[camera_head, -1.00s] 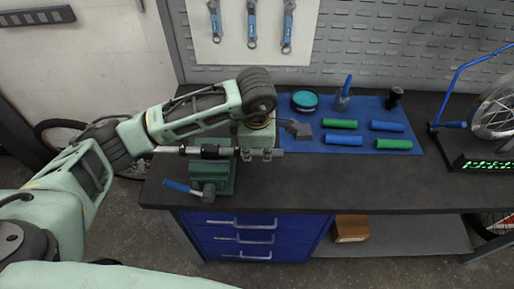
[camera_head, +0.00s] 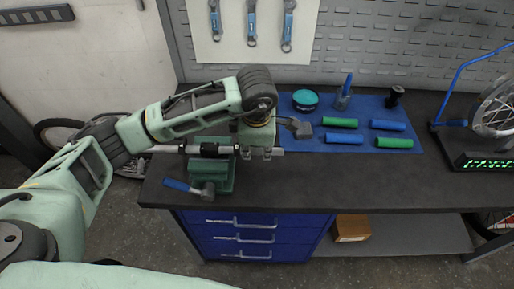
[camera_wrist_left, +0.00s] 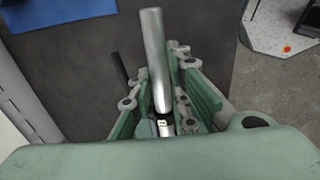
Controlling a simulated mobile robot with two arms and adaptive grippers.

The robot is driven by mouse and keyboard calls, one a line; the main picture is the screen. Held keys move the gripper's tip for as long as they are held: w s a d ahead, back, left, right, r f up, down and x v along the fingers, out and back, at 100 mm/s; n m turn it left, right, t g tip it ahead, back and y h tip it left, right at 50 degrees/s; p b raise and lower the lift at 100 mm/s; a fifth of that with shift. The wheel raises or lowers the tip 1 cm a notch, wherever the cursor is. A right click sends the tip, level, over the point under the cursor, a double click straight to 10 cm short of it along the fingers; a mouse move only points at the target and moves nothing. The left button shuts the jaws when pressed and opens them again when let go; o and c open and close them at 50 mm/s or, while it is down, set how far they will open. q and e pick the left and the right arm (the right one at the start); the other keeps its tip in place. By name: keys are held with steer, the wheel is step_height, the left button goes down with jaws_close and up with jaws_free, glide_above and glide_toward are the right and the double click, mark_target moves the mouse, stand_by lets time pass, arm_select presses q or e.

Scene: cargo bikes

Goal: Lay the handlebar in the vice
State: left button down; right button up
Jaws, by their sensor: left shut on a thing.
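The handlebar, a straight silver tube with dark sections (camera_head: 165,149), lies level across the green vice (camera_head: 225,180) at the left of the bench. The vice's upper part shows at the tube's middle; I cannot tell whether the tube rests in the jaws or just behind or above them. My left gripper (camera_head: 262,153) is shut on the handlebar near its right end, right of the vice. In the left wrist view, the silver tube (camera_wrist_left: 155,60) sticks out from between the green fingers. My right gripper is not in view.
A blue mat (camera_head: 300,143) holds several green and blue grips, a teal-topped tin (camera_head: 305,99) and small tools. A wheel stand (camera_head: 450,123) is at the right. The front middle of the bench is clear.

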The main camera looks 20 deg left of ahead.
arm_select(q)
steer(key=shift+f+b, duration=0.6)
steer(key=shift+b, duration=0.2)
stand_by(0.9)
steer(key=c, duration=1.6)
jaws_free()
steer(key=shift+r, duration=0.1)
steer(key=r, duration=0.4)
steer(key=s+r, duration=0.1)
steer(key=r, duration=0.2)
steer(key=s+r, duration=0.1)
steer(key=r, duration=0.3)
steer(key=shift+s+d+r, duration=0.15)
steer(key=shift+d+r, duration=0.15)
steer(key=shift+f, duration=0.1)
